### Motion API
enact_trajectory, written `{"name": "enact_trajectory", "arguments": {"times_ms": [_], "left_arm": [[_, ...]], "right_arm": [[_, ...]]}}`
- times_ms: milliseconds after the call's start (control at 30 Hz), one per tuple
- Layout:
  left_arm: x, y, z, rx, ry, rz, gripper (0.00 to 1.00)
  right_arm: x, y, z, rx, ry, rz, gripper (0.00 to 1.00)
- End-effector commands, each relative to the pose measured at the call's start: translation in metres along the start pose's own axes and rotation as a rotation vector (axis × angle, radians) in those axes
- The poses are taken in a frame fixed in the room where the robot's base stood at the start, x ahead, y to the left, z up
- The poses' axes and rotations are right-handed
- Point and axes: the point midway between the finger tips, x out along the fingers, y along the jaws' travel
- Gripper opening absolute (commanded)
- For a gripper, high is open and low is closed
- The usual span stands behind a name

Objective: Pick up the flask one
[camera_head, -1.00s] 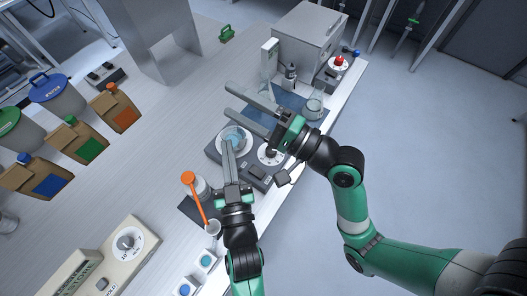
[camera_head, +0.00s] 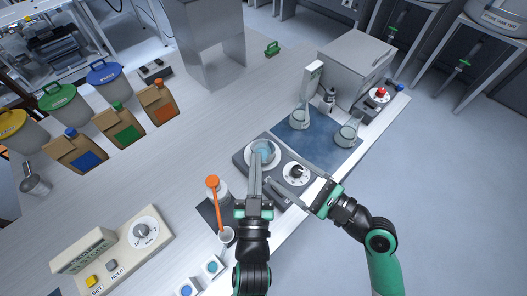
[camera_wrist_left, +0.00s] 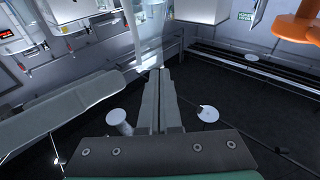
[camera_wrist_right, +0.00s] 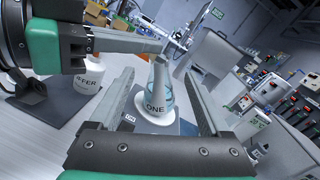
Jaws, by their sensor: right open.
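Flask one (camera_head: 263,150), a clear conical flask with bluish liquid, is at the round plate of the dark stirrer (camera_head: 243,165). Its ONE label faces the right wrist view (camera_wrist_right: 155,102). My left gripper (camera_head: 256,158) has its fingers close together at the flask's narrow neck; the glass also shows beyond its fingertips in the left wrist view (camera_wrist_left: 150,30). Whether the flask is lifted off the plate is hard to tell. My right gripper (camera_head: 286,168) is open and empty, its fingers pointing at the flask from the front right, apart from it.
Two other flasks (camera_head: 299,119) (camera_head: 347,135) stand on the blue mat (camera_head: 325,130) behind. A grey box (camera_head: 355,65) is at the back right.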

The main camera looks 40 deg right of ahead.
Motion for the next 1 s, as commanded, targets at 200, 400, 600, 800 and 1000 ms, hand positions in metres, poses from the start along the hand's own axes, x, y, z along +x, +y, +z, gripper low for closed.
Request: {"name": "enact_trajectory", "arguments": {"times_ms": [200, 400, 600, 800, 1000], "left_arm": [[-0.002, 0.0, 0.013, 0.0, -0.032, -0.002, 0.0], [-0.002, 0.0, 0.013, 0.0, -0.032, -0.002, 0.0], [-0.002, 0.0, 0.013, 0.0, -0.032, -0.002, 0.0], [-0.002, 0.0, 0.013, 0.0, -0.032, -0.002, 0.0], [-0.002, 0.0, 0.013, 0.0, -0.032, -0.002, 0.0]], "right_arm": [[0.036, 0.001, 0.001, -0.002, -0.004, 0.004, 0.81], [0.075, 0.001, 0.001, -0.002, -0.003, 0.003, 0.81], [0.104, 0.001, 0.0, -0.002, -0.002, 0.002, 0.81], [0.113, 0.001, 0.0, -0.002, -0.001, 0.001, 0.81], [0.113, 0.001, 0.0, -0.002, -0.001, 0.001, 0.81]]}}
